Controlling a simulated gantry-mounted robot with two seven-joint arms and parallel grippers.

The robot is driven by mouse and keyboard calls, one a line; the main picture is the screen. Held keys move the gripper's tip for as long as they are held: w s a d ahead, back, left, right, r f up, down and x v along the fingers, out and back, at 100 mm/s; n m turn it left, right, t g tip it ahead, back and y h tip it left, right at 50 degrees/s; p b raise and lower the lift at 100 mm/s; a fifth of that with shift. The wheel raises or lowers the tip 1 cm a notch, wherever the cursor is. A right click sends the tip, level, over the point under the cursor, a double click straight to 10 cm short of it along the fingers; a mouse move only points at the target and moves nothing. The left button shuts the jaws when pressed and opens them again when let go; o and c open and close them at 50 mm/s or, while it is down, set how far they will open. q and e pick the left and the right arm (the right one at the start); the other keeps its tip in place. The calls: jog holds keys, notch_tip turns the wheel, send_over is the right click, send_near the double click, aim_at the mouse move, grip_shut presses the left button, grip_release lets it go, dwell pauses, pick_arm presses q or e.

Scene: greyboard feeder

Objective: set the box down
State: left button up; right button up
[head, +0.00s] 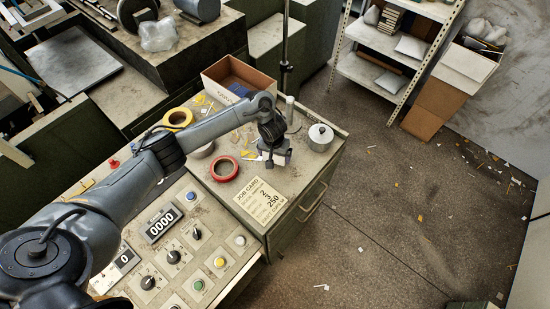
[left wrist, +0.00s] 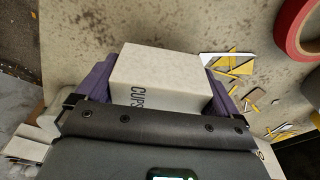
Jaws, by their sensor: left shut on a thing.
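A small off-white box (left wrist: 155,72) marked "CUPS" sits between the purple fingers of my left gripper (left wrist: 160,90) in the left wrist view. The gripper is shut on it, one finger against each side. In the head view my left gripper (head: 275,158) points down over the worn bench top (head: 240,143), between the red tape ring and the metal tin. The box (head: 281,158) shows there only as a small pale patch under the wrist. I cannot tell whether its underside touches the bench. My right gripper is not in view.
A lidded metal tin (head: 320,137) stands right of the gripper. A red tape ring (head: 224,168) lies left, with yellow and white scraps nearby. A job card (head: 260,200) lies in front. An open cardboard box (head: 262,83) stands behind. Control panel knobs fill the near left.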

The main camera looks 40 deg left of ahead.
pick_arm(q)
jog(key=shift+f, duration=1.2)
jog(key=shift+f, duration=0.1)
jog(key=o, duration=0.8)
